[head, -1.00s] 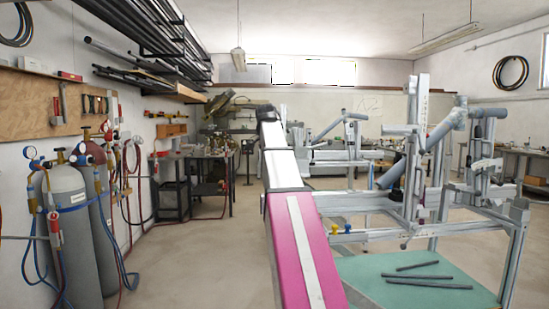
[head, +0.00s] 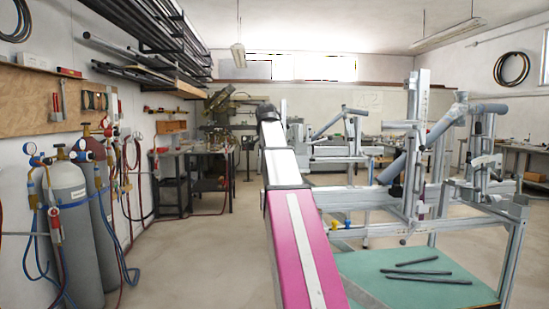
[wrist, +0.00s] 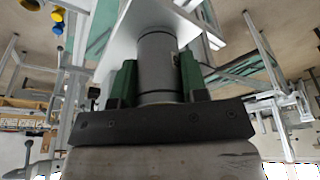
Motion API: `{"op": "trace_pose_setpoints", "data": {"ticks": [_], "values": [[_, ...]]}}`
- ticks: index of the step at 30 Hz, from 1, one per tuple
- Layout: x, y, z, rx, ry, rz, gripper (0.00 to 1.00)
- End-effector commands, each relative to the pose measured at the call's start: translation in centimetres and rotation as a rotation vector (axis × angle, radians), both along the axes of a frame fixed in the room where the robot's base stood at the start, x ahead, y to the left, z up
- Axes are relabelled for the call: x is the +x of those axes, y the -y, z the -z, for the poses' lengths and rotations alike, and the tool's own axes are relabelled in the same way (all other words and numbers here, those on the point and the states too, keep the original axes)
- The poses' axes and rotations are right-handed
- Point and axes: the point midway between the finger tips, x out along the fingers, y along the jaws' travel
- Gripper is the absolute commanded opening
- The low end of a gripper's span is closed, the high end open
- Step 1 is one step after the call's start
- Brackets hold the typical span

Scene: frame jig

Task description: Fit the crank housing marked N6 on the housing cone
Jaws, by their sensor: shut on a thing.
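In the wrist view my gripper (wrist: 157,78) has its two green fingers closed on a grey cylindrical tube (wrist: 157,50), which I take to be the crank housing. The tube's far end meets or overlaps a pale metal piece of the frame; I cannot tell whether they touch. In the head view the frame jig (head: 420,150) stands to the right, with silver posts and grey tubes. I cannot pick out the housing cone in either view. My gripper is not visible in the head view.
A green board (head: 410,272) with several dark rods lies low in the jig. Gas bottles (head: 75,230) stand at the left wall. The floor between the bottles and jig is clear.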

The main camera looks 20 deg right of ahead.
Motion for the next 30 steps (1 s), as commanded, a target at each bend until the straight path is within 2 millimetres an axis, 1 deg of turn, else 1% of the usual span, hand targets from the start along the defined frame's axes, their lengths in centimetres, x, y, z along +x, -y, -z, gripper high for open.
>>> {"op": "trace_pose_setpoints", "data": {"ticks": [1,2,3,4,13,17,20,27,30], "values": [[0.0,0.0,0.1,0.0,0.0,0.0,0.13],[0.0,0.0,0.1,0.0,0.0,0.0,0.5],[0.0,0.0,0.1,0.0,0.0,0.0,0.63],[0.0,0.0,0.1,0.0,0.0,0.0,0.7],[0.0,0.0,0.0,0.0,0.0,0.0,0.7],[0.0,-0.2,-1.0,-0.001,0.0,0.0,0.7],[-0.2,-0.6,-2.4,-0.001,0.003,-0.001,0.7],[-0.7,-1.6,-6.8,0.0,0.001,0.0,0.7],[-1.0,-2.0,-8.3,0.0,0.001,0.0,0.7]]}}
